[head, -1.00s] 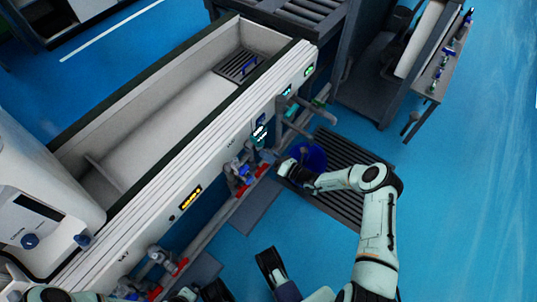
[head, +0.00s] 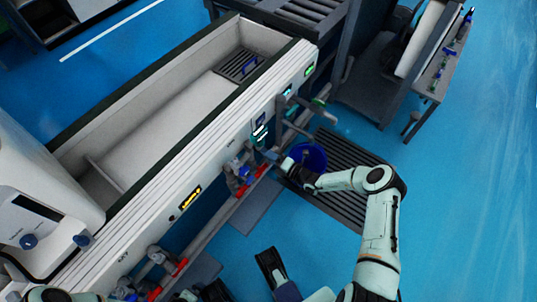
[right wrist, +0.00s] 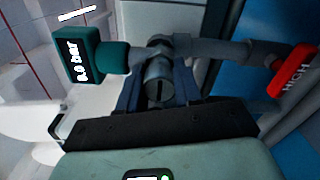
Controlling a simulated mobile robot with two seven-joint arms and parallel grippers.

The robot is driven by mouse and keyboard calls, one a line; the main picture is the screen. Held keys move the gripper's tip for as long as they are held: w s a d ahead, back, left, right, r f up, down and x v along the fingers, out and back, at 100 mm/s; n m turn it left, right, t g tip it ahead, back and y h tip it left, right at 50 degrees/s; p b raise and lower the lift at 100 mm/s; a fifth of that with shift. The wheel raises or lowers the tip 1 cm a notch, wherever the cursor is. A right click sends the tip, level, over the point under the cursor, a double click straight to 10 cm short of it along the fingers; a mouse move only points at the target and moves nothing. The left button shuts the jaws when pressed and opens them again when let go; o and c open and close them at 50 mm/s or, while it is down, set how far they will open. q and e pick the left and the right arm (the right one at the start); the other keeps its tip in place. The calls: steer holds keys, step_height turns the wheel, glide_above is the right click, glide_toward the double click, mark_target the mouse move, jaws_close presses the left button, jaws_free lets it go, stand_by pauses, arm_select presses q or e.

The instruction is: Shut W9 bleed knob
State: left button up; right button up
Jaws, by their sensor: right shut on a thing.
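A grey metal bleed knob with a dark slot across its face (right wrist: 158,88) sits on a pipe fitting in the right wrist view. My right gripper (right wrist: 158,97) is shut on it, with a dark blue finger on each side. In the head view my right gripper (head: 272,156) is at the pipework on the front of the long white trough; the knob is too small to tell there. A teal gauge (right wrist: 82,60) reading 0.0 bar is beside the knob. No W9 label is legible.
A red lever marked HIGH (right wrist: 293,72) is on the pipe to the right of the knob. A blue bucket (head: 316,155) stands on a dark floor grate (head: 345,200) by my right gripper. More red-handled valves line the trough front (head: 130,205). Blue floor is open at right.

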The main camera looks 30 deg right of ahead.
steer(key=shift+s+a+f, duration=0.25)
steer(key=shift+f, duration=0.05)
steer(key=o, duration=1)
steer(key=shift+d+r, duration=0.1)
steer(key=shift+r, duration=0.05)
steer(key=shift+w, duration=0.1)
steer(key=shift+r, duration=0.1)
